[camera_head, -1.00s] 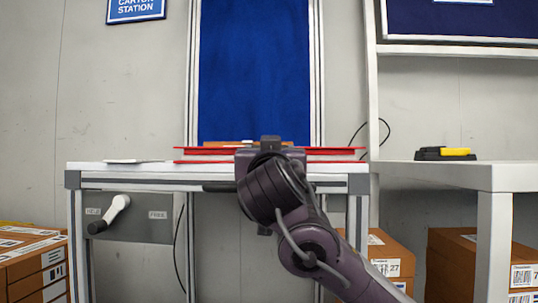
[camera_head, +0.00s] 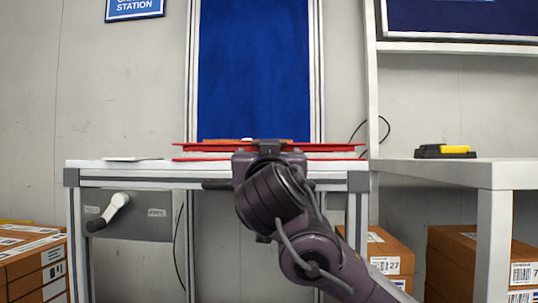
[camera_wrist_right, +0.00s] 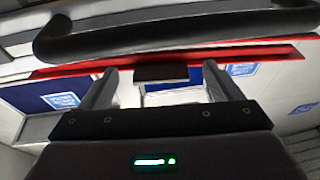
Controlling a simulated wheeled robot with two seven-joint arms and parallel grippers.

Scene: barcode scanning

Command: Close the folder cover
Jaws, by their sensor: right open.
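The red folder (camera_head: 338,147) lies on the white table, seen edge-on in the head view as two red edges, one above the other, with a pale layer between. Its middle is hidden behind my right gripper (camera_head: 268,150), which is at the table's front edge, before the folder. In the right wrist view a red folder edge (camera_wrist_right: 255,54) crosses beyond the fingers. My right gripper (camera_wrist_right: 160,82) is open, its two fingers apart, with a dark brown block (camera_wrist_right: 160,73) showing between them. I cannot tell whether it touches the folder. My left gripper is not in view.
The white table (camera_head: 110,168) has a dark bar (camera_wrist_right: 180,27) in the wrist view. An orange item (camera_head: 228,141) shows above the folder. A flat white item (camera_head: 135,159) lies left. A yellow-black device (camera_head: 445,151) sits on the right table. Cartons (camera_head: 465,255) stand below.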

